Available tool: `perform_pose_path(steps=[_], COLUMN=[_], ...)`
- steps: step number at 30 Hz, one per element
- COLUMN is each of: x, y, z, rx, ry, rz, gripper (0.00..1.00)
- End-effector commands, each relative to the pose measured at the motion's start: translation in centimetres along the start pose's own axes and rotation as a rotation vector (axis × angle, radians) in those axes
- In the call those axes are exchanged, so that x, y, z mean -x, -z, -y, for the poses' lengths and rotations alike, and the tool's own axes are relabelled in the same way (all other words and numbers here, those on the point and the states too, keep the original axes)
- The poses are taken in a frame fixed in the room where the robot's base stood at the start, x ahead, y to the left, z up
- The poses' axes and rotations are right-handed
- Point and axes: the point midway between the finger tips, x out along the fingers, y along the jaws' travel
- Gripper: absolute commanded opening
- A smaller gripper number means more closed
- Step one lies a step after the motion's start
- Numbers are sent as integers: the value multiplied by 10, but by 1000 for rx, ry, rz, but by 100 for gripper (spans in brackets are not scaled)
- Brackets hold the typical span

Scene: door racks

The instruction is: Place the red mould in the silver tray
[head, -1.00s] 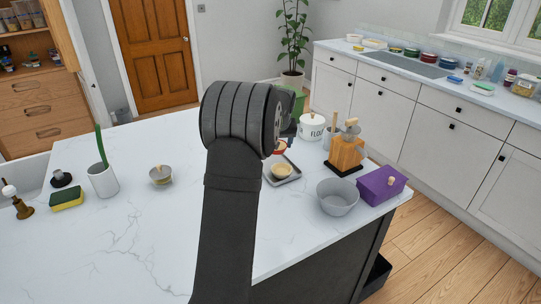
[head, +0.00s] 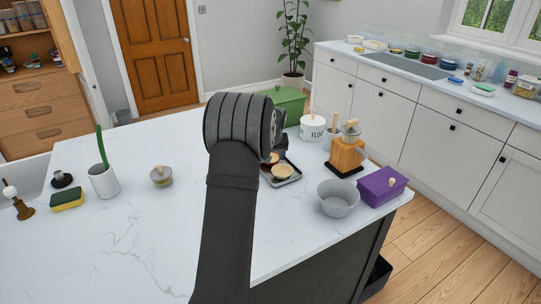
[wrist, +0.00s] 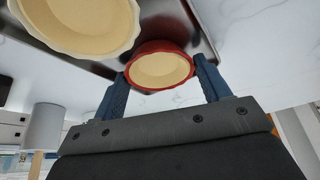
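The red mould (wrist: 160,68), with a cream inside, sits between the two blue fingers of my gripper (wrist: 160,72) in the wrist view. Both fingers appear to touch its sides. It is at the silver tray (wrist: 205,42), low over or on its floor; I cannot tell whether it rests there. A cream mould (wrist: 75,22) is in the tray beside it, apart from it. In the head view, the tray (head: 293,179) and the cream mould (head: 282,171) show right of my arm. My wrist hides most of the gripper and red mould there.
A grey bowl (head: 338,197), a purple box (head: 381,186), a wooden grinder (head: 346,154) and a white flour canister (head: 312,128) stand right of the tray. A small lidded jar (head: 161,176) stands on the left. The counter's middle left is clear.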

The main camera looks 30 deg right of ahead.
Motion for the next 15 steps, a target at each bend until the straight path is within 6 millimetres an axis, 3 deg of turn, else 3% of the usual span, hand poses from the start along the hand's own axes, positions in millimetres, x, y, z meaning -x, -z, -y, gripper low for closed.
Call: perform_pose_path(steps=[10, 15], x=[2, 20], y=[1, 2], z=[0, 0], rx=[0, 0], ry=[0, -1], rz=[-1, -3], gripper=[77, 77])
